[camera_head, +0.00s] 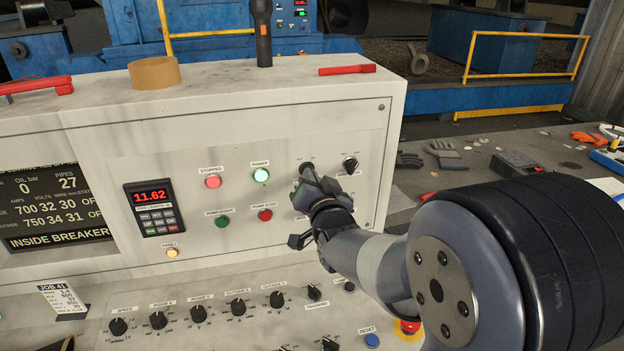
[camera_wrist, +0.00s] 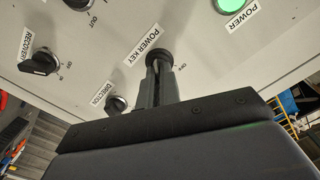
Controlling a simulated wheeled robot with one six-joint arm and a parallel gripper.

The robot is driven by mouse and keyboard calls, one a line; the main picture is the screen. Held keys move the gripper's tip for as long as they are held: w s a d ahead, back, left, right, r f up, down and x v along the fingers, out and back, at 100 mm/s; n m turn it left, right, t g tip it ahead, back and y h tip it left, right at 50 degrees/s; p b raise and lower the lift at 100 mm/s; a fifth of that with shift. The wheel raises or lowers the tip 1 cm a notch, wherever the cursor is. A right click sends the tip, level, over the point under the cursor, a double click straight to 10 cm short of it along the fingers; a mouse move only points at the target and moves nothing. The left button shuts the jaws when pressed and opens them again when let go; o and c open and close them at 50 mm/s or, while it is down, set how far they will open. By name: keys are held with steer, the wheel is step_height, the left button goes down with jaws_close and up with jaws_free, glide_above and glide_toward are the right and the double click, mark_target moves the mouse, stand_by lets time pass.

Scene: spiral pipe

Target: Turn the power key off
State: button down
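The power key (camera_wrist: 157,57) is a small black key switch on the white panel, with the label "POWER KEY" beside it in the wrist view. My gripper (camera_wrist: 158,76) is at the key, its two fingers close together on either side of the key's dark body. The fingers hide much of the key, so its exact angle is hard to read. In the head view my gripper (camera_head: 308,174) reaches the panel right of the lit green power lamp (camera_head: 260,175). The lamp also glows in the wrist view (camera_wrist: 231,4).
Other black knobs sit close by: the recovery knob (camera_wrist: 40,63), the direction knob (camera_wrist: 117,104) and one at upper right (camera_head: 350,165). A red button (camera_head: 265,215) and a green button (camera_head: 222,221) are left of my gripper. A sloped lower panel carries several knobs.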

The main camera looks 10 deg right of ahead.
steer(key=shift+f+n+b, duration=0.15)
steer(key=shift+n+b, duration=0.15)
steer(key=shift+b, duration=0.2)
steer(key=shift+a+n+b, duration=0.15)
steer(key=shift+n+b, duration=5.05)
steer(key=shift+n, duration=0.3)
steer(key=c, duration=2.1)
jaws_free()
steer(key=o, duration=0.5)
steer(key=shift+c, duration=0.2)
steer(key=shift+s, duration=0.15)
